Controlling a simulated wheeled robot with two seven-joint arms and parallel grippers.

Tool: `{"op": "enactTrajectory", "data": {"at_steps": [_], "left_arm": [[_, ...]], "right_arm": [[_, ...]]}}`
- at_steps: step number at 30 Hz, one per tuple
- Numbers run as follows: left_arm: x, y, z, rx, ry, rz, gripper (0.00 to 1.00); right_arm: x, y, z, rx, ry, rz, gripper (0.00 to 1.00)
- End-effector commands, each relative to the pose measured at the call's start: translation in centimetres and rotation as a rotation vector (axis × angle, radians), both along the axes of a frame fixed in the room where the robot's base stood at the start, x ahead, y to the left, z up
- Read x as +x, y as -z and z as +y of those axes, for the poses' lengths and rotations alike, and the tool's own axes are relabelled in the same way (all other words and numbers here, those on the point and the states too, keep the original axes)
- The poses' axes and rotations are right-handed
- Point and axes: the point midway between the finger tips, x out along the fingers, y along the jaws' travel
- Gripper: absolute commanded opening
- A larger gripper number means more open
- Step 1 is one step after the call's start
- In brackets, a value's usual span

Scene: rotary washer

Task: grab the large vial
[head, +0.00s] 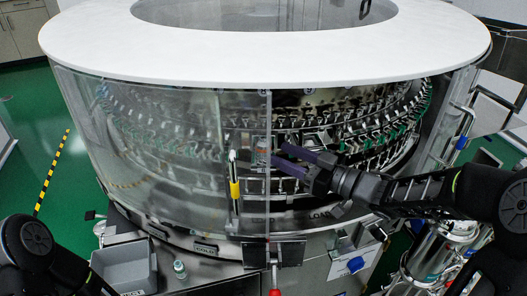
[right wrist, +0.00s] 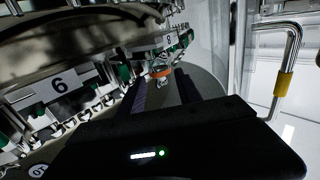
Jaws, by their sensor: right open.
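A clear vial with an orange-red band (head: 263,152) is at the washer's ring of holders, near the opening in the clear housing. It also shows in the right wrist view (right wrist: 161,72), just beyond and between my fingertips. My right gripper (head: 280,160) is open and reaches in from the right, its two dark purple fingers pointing at the vial. I cannot tell whether they touch it. Another small vial (head: 180,269) stands on the ledge beside the grey bin. My left arm shows at the lower left, but its gripper is out of view.
The round washer (head: 130,50) has a white top and clear walls. A metal handle with a yellow sleeve (head: 235,185) is left of my right gripper. Rows of metal holders with green parts surround the gripper closely. A grey bin (head: 97,262) sits at the lower left.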

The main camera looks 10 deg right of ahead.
Motion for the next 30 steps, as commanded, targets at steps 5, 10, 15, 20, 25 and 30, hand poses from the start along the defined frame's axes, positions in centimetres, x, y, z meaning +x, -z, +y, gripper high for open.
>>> {"op": "enactTrajectory", "data": {"at_steps": [5,10,15,20,25,30], "left_arm": [[0.0,-0.1,0.0,0.000,0.000,0.000,0.37],[0.0,-0.1,0.0,0.000,0.000,0.000,0.37],[0.0,-0.1,0.0,0.000,0.000,0.000,0.37],[0.0,-0.1,0.0,0.000,0.000,0.000,0.37],[0.0,-0.1,0.0,0.000,0.000,0.000,0.37],[0.0,-0.1,0.0,0.000,0.000,0.000,0.37]], "right_arm": [[2.0,0.1,1.8,0.001,-0.004,-0.001,0.41],[3.1,0.1,2.8,0.001,-0.002,-0.001,0.41],[3.2,0.1,2.8,0.000,-0.001,-0.001,0.41],[3.2,0.1,2.8,0.000,-0.001,-0.001,0.41],[3.2,0.1,2.8,0.000,-0.001,-0.001,0.41],[3.2,0.1,2.8,0.000,-0.001,-0.001,0.34]]}}
